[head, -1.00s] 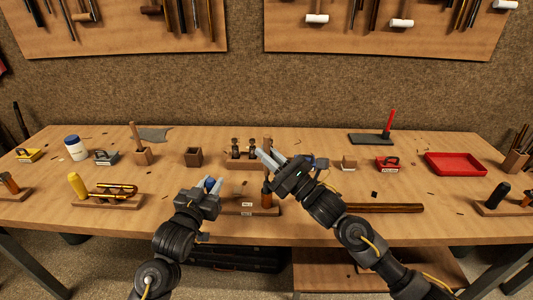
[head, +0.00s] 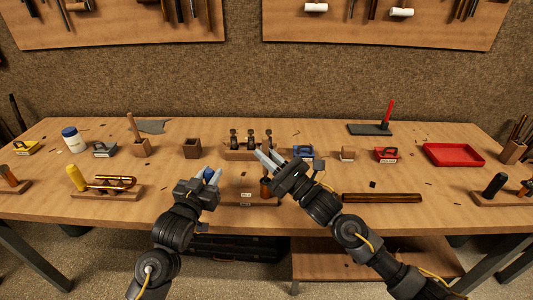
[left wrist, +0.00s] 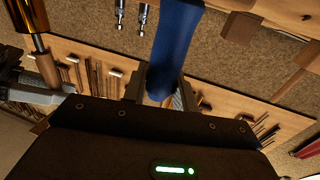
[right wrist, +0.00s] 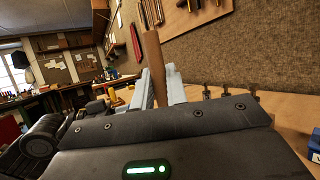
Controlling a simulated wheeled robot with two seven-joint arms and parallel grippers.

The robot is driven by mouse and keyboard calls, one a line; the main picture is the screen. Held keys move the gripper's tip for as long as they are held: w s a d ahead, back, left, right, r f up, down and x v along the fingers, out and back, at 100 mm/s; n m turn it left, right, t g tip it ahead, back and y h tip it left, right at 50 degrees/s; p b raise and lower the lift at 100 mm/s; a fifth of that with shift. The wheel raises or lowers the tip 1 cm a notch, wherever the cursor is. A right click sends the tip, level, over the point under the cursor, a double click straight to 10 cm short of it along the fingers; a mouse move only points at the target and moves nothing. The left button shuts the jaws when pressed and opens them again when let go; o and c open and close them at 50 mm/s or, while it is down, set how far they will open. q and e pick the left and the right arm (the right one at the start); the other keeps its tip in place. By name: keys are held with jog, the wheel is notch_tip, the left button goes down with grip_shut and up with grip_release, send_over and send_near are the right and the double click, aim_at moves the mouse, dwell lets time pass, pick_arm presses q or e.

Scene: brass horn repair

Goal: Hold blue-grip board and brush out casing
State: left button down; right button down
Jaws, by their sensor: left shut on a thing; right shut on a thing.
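My left gripper (head: 213,177) is shut on the blue grip (left wrist: 173,45) of the board (head: 246,201), which lies at the front middle of the bench. The casing (head: 265,187), a brass-coloured upright tube, stands at the board's right end and also shows in the left wrist view (left wrist: 27,14). My right gripper (head: 267,160) is shut on the brush's wooden handle (right wrist: 153,52), just above the casing. In the left wrist view the handle lines up with the tube. The bristles are not visible, and I cannot tell how deep they sit.
A stand with three valves (head: 248,154) is close behind the grippers. A blue box (head: 303,152) and a red box (head: 387,154) stand right of it. A brass part on a rack (head: 107,191) is at left, and a dark rod (head: 382,198) lies at right.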

aim_at(266, 138)
dwell(0.5)
jog(key=shift+r, duration=2.6)
jog(key=shift+r, duration=2.4)
pick_arm(q)
jog(key=c, duration=1)
grip_release()
jog(key=shift+c, duration=0.2)
jog(key=shift+s, duration=0.1)
